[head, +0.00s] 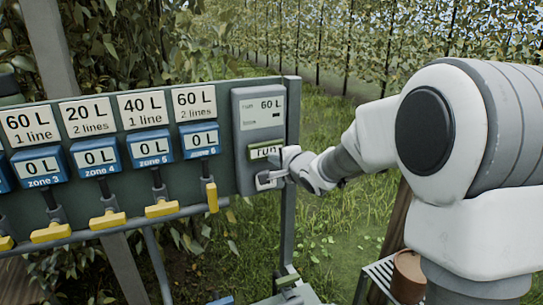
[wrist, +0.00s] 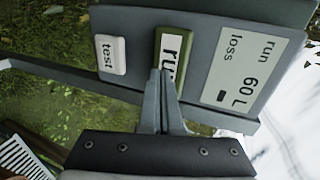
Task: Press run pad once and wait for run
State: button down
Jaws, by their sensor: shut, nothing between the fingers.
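The control box (head: 240,133) is a grey unit at the right end of the board. Its display (head: 262,113) reads run 60 L, with a loss line below. The green-framed run pad (head: 265,152) sits under the display; it also shows in the wrist view (wrist: 172,42). A white test pad (wrist: 112,55) lies beside the run pad.
The board (head: 100,188) carries zone meters, all legible ones at 0 L. Yellow valve handles lie crosswise at zone 4 (head: 107,221) and zone 5 (head: 161,208); the rightmost handle (head: 212,198) hangs vertical. A post (head: 289,180) stands right of the box. Grass lies beyond.

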jog(key=shift+w+a, duration=0.3)
jog(key=shift+w, duration=0.5)
